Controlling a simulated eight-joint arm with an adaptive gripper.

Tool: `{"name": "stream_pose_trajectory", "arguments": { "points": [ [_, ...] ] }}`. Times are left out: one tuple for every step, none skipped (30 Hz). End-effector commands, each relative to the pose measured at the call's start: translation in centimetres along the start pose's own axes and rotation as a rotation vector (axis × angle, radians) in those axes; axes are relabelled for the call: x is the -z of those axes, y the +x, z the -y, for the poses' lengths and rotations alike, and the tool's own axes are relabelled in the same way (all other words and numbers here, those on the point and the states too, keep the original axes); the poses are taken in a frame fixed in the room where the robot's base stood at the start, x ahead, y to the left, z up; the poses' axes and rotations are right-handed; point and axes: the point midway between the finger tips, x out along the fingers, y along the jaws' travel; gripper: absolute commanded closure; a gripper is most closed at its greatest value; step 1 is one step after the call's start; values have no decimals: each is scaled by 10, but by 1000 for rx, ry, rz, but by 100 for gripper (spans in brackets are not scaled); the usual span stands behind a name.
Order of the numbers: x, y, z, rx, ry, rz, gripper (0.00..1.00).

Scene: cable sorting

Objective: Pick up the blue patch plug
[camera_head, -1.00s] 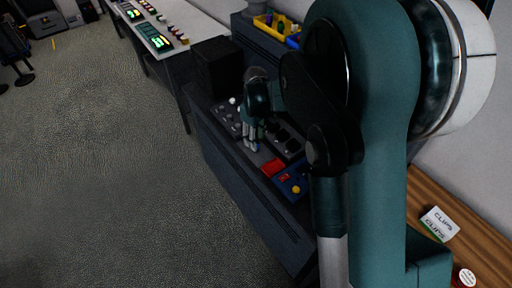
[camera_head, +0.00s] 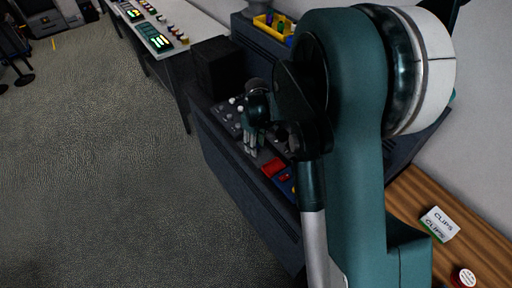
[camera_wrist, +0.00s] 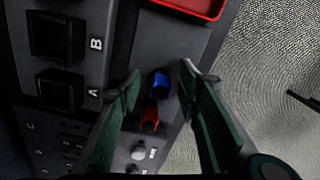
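The blue patch plug (camera_wrist: 160,84) is a small blue cylinder on the dark console, seen in the wrist view just above a red plug (camera_wrist: 150,119). My gripper (camera_wrist: 160,76) is open, with one green finger left of the blue plug and the other to its right. There are gaps on both sides in the picture; height above the plug is hard to judge. In the head view my gripper (camera_head: 250,149) points down over the console, and the blue plug cannot be made out there.
Black square sockets marked A (camera_wrist: 60,91) and B (camera_wrist: 57,37) lie left of the plugs. A red-rimmed tray (camera_wrist: 195,8) is at the top of the wrist view. A pale knob (camera_wrist: 138,153) sits below the red plug. Carpet floor lies beyond the console (camera_head: 245,205).

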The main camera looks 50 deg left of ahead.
Motion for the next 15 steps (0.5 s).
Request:
{"name": "stream_pose_trajectory", "arguments": {
  "points": [
    [0, 0, 0, 0, 0, 0, 66],
    [0, 0, 0, 0, 0, 0, 68],
    [0, 0, 0, 0, 0, 0, 74],
    [0, 0, 0, 0, 0, 0, 78],
    [0, 0, 0, 0, 0, 0, 82],
    [0, 0, 0, 0, 0, 0, 87],
    [0, 0, 0, 0, 0, 0, 91],
    [0, 0, 0, 0, 0, 0, 95],
    [0, 0, 0, 0, 0, 0, 96],
    [0, 0, 0, 0, 0, 0, 96],
    [0, 0, 0, 0, 0, 0, 96],
    [0, 0, 0, 0, 0, 0, 96],
    [0, 0, 0, 0, 0, 0, 96],
    [0, 0, 0, 0, 0, 0, 96],
    [0, 0, 0, 0, 0, 0, 96]
  ]
}}
